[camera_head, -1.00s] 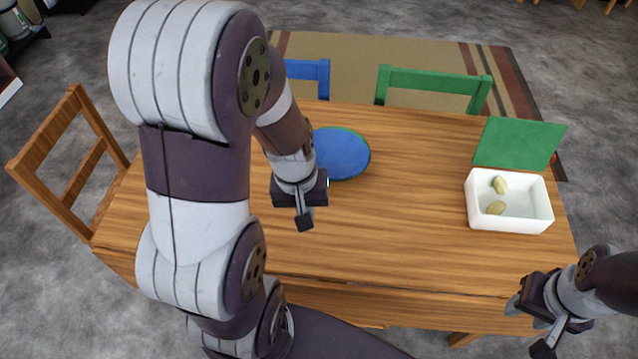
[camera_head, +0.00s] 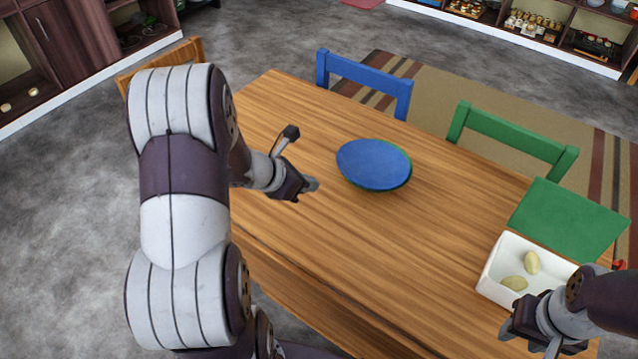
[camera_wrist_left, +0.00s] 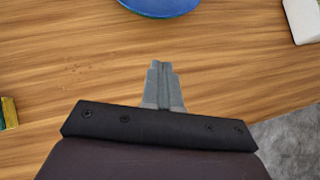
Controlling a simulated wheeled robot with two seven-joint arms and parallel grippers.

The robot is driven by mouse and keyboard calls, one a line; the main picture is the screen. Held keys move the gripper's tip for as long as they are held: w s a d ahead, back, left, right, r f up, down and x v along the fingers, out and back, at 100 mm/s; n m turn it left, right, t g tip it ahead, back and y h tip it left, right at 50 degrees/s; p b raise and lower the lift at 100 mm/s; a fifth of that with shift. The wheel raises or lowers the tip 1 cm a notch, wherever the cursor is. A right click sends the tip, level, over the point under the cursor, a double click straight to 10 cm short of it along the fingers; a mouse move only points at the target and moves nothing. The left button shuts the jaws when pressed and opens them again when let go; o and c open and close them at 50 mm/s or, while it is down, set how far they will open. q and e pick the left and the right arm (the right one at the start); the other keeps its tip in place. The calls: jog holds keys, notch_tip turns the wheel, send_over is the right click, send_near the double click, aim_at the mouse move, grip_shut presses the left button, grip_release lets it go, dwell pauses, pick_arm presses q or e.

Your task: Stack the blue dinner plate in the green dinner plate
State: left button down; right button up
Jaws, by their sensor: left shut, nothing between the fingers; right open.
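The blue dinner plate (camera_head: 372,163) lies on top of the green dinner plate (camera_head: 408,176) on the wooden table. Only a thin green rim shows at its right and lower right edge. The blue plate also shows at the top of the left wrist view (camera_wrist_left: 160,4). My left gripper (camera_head: 303,160) is to the left of the plates, apart from them, shut and empty. Its closed fingers show in the left wrist view (camera_wrist_left: 163,82). My right gripper (camera_head: 528,342) is open and empty near the table's right front, by the white box.
A white box (camera_head: 492,268) with two potato-like items stands at the right of the table (camera_head: 330,240), with a green panel (camera_head: 568,222) behind it. A blue chair (camera_head: 365,78) and a green chair (camera_head: 512,136) stand at the far side. The table's middle is clear.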

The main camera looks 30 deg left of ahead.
pick_arm(q)
jog(key=x, duration=0.2)
jog(key=b+x, duration=0.1)
jog(key=x, duration=0.4)
jog(key=shift+w+d+f, duration=0.15)
jog(key=shift+d+f, duration=0.05)
jog(key=shift+d, duration=0.2)
jog(key=w, duration=0.1)
jog(key=w+d, duration=0.1)
jog(key=w, duration=0.1)
jog(key=shift+w+d+f, duration=0.1)
jog(key=shift+d+f, duration=0.05)
jog(key=shift+d, duration=0.15)
jog(key=shift+w+d, duration=0.2)
jog(key=shift+w, duration=0.25)
jog(key=shift+w+d, duration=0.25)
jog(key=shift+w, duration=0.3)
jog(key=shift+w+d, duration=0.3)
jog(key=shift+w, duration=0.25)
jog(key=shift+s, duration=0.1)
